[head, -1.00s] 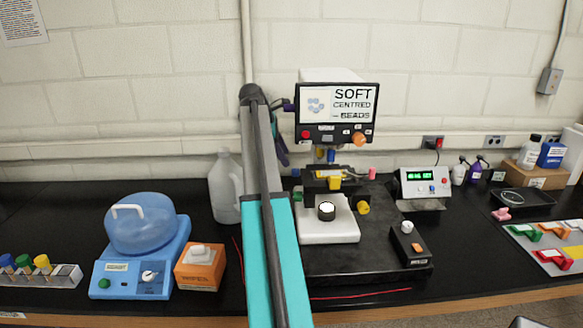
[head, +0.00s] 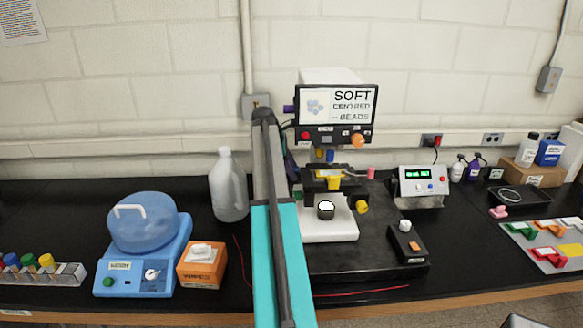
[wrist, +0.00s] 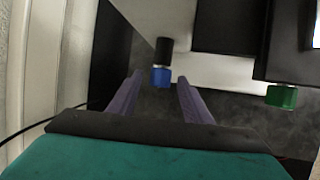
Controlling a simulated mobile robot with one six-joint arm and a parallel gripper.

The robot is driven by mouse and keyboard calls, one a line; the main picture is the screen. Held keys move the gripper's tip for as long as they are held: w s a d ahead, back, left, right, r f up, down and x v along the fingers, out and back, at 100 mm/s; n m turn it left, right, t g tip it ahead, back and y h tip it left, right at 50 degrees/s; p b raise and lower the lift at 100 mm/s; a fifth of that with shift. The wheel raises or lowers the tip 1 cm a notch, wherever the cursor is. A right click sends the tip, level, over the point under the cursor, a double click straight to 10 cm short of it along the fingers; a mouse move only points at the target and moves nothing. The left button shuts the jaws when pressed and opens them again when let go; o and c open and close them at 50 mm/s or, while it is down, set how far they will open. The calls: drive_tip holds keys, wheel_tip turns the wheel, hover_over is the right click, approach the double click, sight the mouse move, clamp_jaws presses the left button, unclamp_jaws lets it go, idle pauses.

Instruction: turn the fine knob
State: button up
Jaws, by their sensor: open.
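In the wrist view a blue knob (wrist: 160,77) on a dark shaft lies between the fingertips, apart from both fingers. A green knob (wrist: 281,97) is further right. My gripper (wrist: 160,84) has two purple fingers, spread and empty. In the head view the microscope (head: 340,228) stands on a dark base plate, with a yellow knob (head: 361,207), a pink knob (head: 371,173) and a green knob (head: 297,193). My arm hides the left side of the microscope and most of the gripper. No readable label tells which knob is the fine one.
A display box (head: 338,112) hangs above the stage. A white jug (head: 228,187) stands left of my arm, near an orange box (head: 202,266) and a blue-domed device (head: 143,250). A small black control box (head: 407,242) and a green-readout unit (head: 423,185) are right of the microscope.

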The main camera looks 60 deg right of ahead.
drive_tip(key=c, duration=1.1)
drive_tip(key=shift+o, duration=0.2)
drive_tip(key=shift+a, duration=0.1)
drive_tip(key=shift+f+b, duration=0.1)
drive_tip(key=shift+b, duration=0.2)
drive_tip(key=shift+s+a+f+t+h+b, duration=0.1)
drive_tip(key=shift+t+h+b, duration=0.25)
drive_tip(key=shift+h+b, duration=0.2)
drive_tip(key=shift+s+a+f+t+h+b, duration=0.1)
drive_tip(key=shift+t+h+b, duration=0.3)
drive_tip(key=shift+b, duration=0.25)
drive_tip(key=m+t+h+b, duration=0.1)
drive_tip(key=h+b, duration=0.1)
drive_tip(key=b, duration=0.1)
drive_tip(key=shift+a+h+b, duration=0.1)
drive_tip(key=shift+h+b, duration=0.15)
drive_tip(key=shift+b, duration=0.05)
drive_tip(key=shift+r, duration=0.1)
